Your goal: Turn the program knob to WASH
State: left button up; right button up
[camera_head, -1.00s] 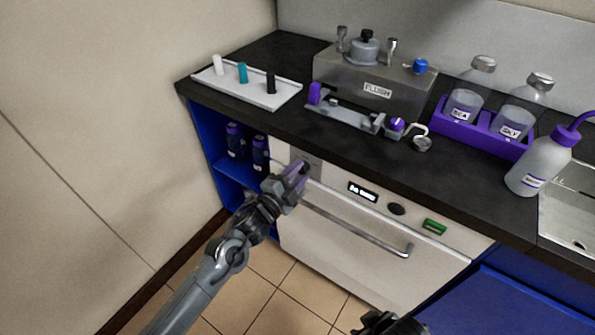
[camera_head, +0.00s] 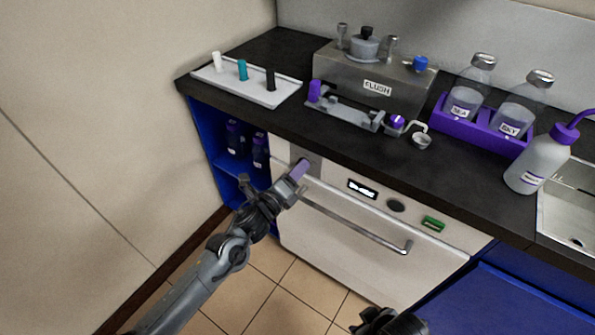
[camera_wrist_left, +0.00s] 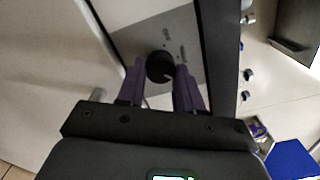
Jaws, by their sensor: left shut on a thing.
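The program knob (camera_wrist_left: 160,66) is a round black knob on a light grey panel, with a small pale mark at its lower right. Small print around it is too blurred to read. My left gripper (camera_wrist_left: 159,82) has purple fingers on both sides of the knob and is shut on it. In the head view the left gripper (camera_head: 300,169) is at the upper left of the white appliance front (camera_head: 335,235), and the knob is hidden behind it. My right gripper (camera_head: 390,322) shows only partly at the bottom edge; its fingers cannot be made out.
A handle bar (camera_head: 350,223) runs across the front, below a small display (camera_head: 362,189), a dark oval button (camera_head: 396,205) and a green switch (camera_head: 433,224). The dark counter (camera_head: 330,145) above carries a tray (camera_head: 262,98), a FLUSH unit (camera_head: 345,72) and bottles in a purple rack (camera_head: 470,128).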

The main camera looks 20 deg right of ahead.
pick_arm(q)
jog(key=shift+m, duration=1.1)
jog(key=o, duration=1)
jog(key=shift+o, duration=0.2)
jog(key=p+v, duration=0.4)
jog(key=v, duration=0.7)
jog(key=shift+p, duration=0.3)
